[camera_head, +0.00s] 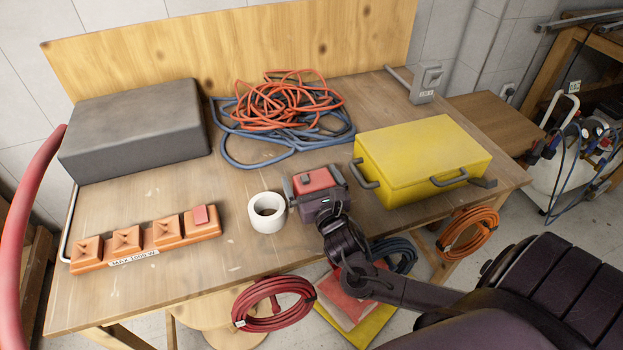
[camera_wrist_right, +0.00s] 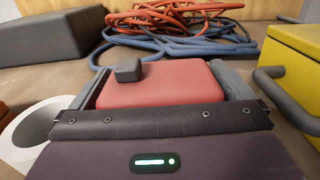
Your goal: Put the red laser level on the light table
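The red laser level (camera_head: 314,180) sits on the wooden worktable (camera_head: 200,270), near its front middle. It is a red block with a small dark knob on top, clear in the right wrist view (camera_wrist_right: 165,88). My right gripper (camera_head: 313,187) reaches in from the front, with one grey finger on each side of the level. The fingers lie very close to its sides; I cannot tell whether they press on it. The level's lower part is hidden by the gripper. Which surface is the light table is not clear. My left gripper is out of view.
A white tape roll (camera_head: 266,212) stands just left of the level. A brown side table (camera_head: 497,122) stands beyond the worktable's right end.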

